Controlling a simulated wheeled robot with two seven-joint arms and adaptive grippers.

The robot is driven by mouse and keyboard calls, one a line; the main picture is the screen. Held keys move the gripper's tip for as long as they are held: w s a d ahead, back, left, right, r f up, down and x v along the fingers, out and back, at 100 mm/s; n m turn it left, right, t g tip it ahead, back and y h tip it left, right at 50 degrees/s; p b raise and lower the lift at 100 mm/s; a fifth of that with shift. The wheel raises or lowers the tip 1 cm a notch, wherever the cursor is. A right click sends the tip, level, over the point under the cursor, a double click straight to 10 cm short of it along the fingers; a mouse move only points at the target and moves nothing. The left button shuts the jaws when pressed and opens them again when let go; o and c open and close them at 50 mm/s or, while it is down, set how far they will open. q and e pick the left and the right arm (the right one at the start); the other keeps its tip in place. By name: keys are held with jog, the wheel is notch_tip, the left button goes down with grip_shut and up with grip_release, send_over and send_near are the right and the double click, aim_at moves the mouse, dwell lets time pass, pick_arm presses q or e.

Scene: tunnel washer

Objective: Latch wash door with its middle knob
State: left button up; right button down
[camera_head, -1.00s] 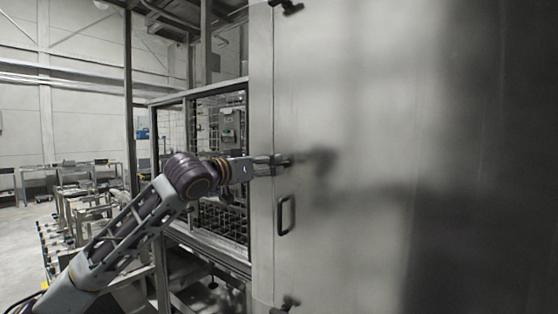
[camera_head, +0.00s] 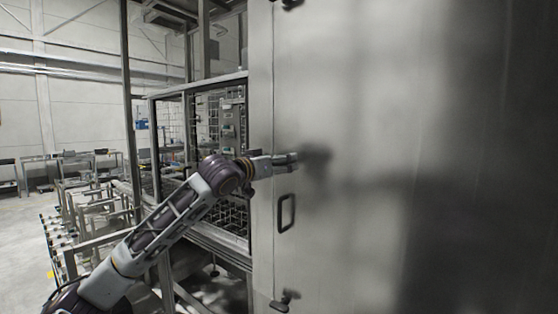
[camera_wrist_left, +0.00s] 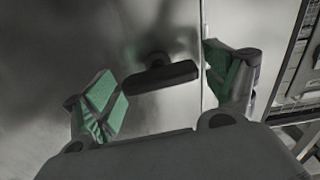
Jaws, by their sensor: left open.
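The wash door (camera_head: 400,120) is a large grey metal panel filling the right of the head view. It looks closed against the frame strip on its left. The middle knob (camera_wrist_left: 160,76), a dark bar on a round stem, shows in the left wrist view, lying roughly crosswise to the door seam. My left gripper (camera_head: 284,160) is at the door's left edge, above the loop handle (camera_head: 286,212). Its green-padded fingers (camera_wrist_left: 163,78) are open, one on either side of the knob, with gaps visible. In the head view the gripper hides the middle knob. My right gripper is not in view.
An upper knob (camera_head: 290,4) and a lower knob (camera_head: 285,301) are on the same door edge. A caged metal frame (camera_head: 200,85) stands left of the door. Racks and trolleys (camera_head: 90,195) stand on the floor at left.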

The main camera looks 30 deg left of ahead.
pick_arm(q)
jog(key=shift+w, duration=0.15)
jog(key=c, duration=1)
jog(key=shift+m+p, duration=0.35)
jog(key=shift+m, duration=0.35)
jog(key=o, duration=1)
jog(key=shift+s, duration=0.25)
